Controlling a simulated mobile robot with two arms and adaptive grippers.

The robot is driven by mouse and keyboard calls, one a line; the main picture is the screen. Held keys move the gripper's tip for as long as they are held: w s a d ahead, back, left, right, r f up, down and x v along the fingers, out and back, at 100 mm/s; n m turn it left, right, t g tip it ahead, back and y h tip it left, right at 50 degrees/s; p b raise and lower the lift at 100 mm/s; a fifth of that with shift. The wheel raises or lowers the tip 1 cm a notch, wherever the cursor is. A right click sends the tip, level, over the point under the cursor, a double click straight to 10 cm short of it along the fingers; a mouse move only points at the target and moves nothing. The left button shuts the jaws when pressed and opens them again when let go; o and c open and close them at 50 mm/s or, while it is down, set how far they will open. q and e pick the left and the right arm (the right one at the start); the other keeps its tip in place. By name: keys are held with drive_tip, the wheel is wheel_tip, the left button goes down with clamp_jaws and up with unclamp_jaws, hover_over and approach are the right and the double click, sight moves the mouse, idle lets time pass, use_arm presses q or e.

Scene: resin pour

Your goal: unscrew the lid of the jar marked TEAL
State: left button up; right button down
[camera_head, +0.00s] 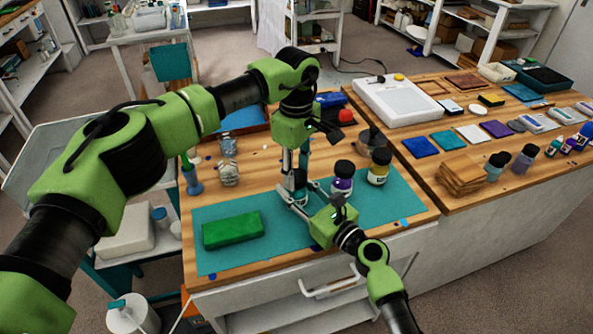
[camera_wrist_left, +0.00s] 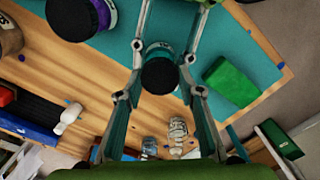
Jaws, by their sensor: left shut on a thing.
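The jar with a teal band (camera_wrist_left: 158,48) and a black lid (camera_wrist_left: 160,76) stands upright on the teal mat (camera_head: 215,262); its marking is not readable. In the head view the jar (camera_head: 299,191) is partly hidden by my grippers. My left gripper (camera_head: 297,172) points straight down from above and is shut on the black lid. My right gripper (camera_head: 300,194) comes in low from the front, with one finger on each side of the jar body, and looks shut on it.
A green block (camera_head: 233,230) lies left on the mat. Clear cups (camera_head: 228,173) and a blue bottle (camera_head: 192,178) stand behind it. The mat's front left is clear.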

use_arm(q)
drive_tip(key=n, duration=2)
drive_tip(key=shift+r, duration=0.1)
drive_tip(key=n, duration=0.4)
drive_tip(key=shift+n, duration=0.3)
drive_tip(key=n, duration=0.6)
drive_tip(key=shift+r, duration=0.25)
